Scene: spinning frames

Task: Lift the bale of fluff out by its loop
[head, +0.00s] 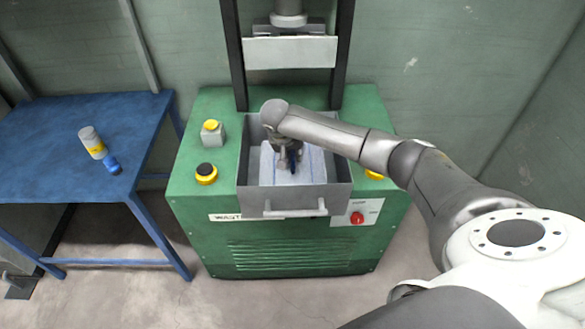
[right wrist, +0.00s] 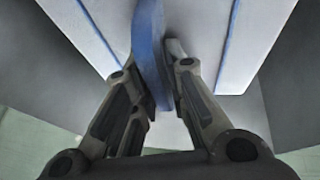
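The bale of fluff (head: 313,165) is a white block with thin blue bands, sitting inside the grey open-topped box (head: 340,198) of the green press. Its blue loop (right wrist: 150,45) stands up between the fingers of my right gripper (right wrist: 155,75). The fingers have closed in on the loop, one on each side, and look shut on it. In the head view my right gripper (head: 289,158) points down over the bale and hides part of it. My left gripper is not in view.
The box walls surround the bale, and a handle (head: 295,209) is on its front. A press plate (head: 290,52) hangs behind and above, between dark posts. A blue table (head: 50,150) on the left holds a bottle (head: 92,142). Buttons (head: 206,173) flank the box.

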